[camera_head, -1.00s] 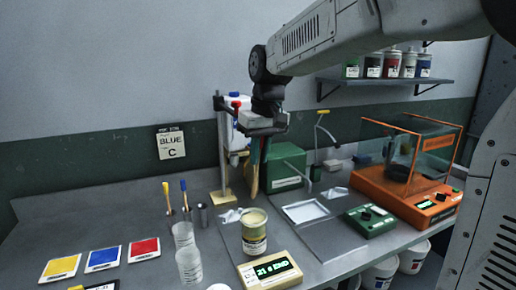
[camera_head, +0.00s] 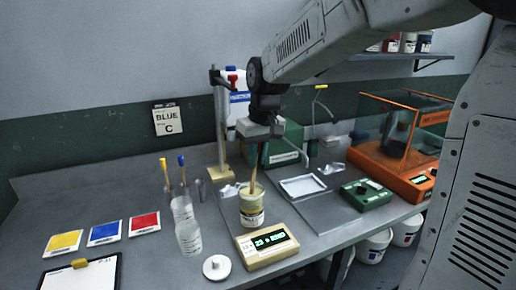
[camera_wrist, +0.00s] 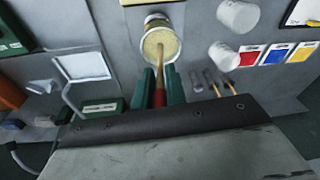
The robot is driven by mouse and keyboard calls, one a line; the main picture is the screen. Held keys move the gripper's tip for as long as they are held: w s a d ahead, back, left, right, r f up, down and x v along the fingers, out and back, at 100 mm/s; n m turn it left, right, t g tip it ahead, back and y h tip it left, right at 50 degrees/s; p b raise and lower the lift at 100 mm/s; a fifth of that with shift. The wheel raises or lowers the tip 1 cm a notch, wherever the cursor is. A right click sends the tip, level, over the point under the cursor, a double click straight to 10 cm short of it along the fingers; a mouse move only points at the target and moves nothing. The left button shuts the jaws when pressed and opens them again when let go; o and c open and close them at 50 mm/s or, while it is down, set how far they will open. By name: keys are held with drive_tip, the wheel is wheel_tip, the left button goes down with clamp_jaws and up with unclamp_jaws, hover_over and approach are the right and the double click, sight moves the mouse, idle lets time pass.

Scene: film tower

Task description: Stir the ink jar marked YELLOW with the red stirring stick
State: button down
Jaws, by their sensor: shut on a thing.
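An open jar (camera_head: 250,214) with pale yellow contents stands on the bench behind the display box. Its label is too small to read. My gripper (camera_head: 257,158) is above the jar, its green fingers shut on the upper part of the stirring stick (camera_head: 253,184). The wrist view shows the stick's red end (camera_wrist: 159,98) between the fingers. The stick hangs nearly upright, with its bare wooden lower part reaching into the mouth of the jar, which also shows in the wrist view (camera_wrist: 160,36). The stick's tip is hidden or too small to make out.
A box with a lit display (camera_head: 266,246) and a white lid (camera_head: 216,267) lie in front of the jar. Clear cups (camera_head: 187,236) and sticks with yellow (camera_head: 164,172) and blue (camera_head: 182,170) ends stand left. A green device (camera_head: 366,194) and an orange machine (camera_head: 392,172) stand right.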

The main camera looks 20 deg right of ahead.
sight(255, 172)
drive_tip(key=shift+w+a+f, duration=0.1)
drive_tip(key=shift+w+f, duration=0.05)
drive_tip(key=shift+f, duration=1.15)
drive_tip(key=shift+w+a+f, duration=0.1)
drive_tip(key=shift+w+f, duration=0.05)
drive_tip(key=shift+f, duration=1.15)
drive_tip(key=shift+a, duration=0.1)
